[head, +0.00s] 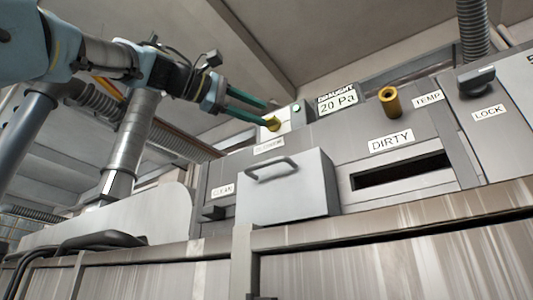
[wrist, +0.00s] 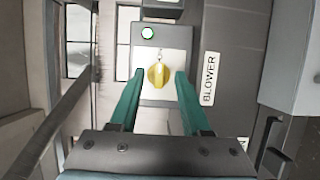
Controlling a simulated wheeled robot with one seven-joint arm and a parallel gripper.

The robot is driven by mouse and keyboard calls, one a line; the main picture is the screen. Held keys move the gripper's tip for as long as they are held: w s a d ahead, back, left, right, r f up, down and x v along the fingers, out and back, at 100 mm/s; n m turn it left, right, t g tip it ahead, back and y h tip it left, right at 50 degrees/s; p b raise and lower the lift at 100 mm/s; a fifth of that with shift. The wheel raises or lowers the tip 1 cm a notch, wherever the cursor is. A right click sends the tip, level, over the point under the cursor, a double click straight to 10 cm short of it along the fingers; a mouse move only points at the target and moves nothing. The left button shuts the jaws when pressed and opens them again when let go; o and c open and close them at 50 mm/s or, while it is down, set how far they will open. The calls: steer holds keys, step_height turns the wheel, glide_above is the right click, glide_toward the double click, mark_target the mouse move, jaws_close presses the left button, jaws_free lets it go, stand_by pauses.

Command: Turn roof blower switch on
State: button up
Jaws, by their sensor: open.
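The blower switch is a yellow rotary knob (wrist: 158,75) on a pale plate, next to a label reading BLOWER (wrist: 210,78) in the wrist view. In the head view my gripper (head: 269,113) reaches from the upper left to the knob (head: 273,124), which shows at the fingertips.
A grey box with a handle (head: 285,185) stands out below the switch. To its right are a DIRTY slot (head: 402,172), a 20 Pa display (head: 337,101), a yellow TEMP knob (head: 389,101) and a black LOCK knob (head: 476,80). A CLEAN label (head: 222,191) is at left.

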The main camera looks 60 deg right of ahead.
steer(key=b+v, duration=0.2)
steer(key=v, duration=0.5)
stand_by(0.5)
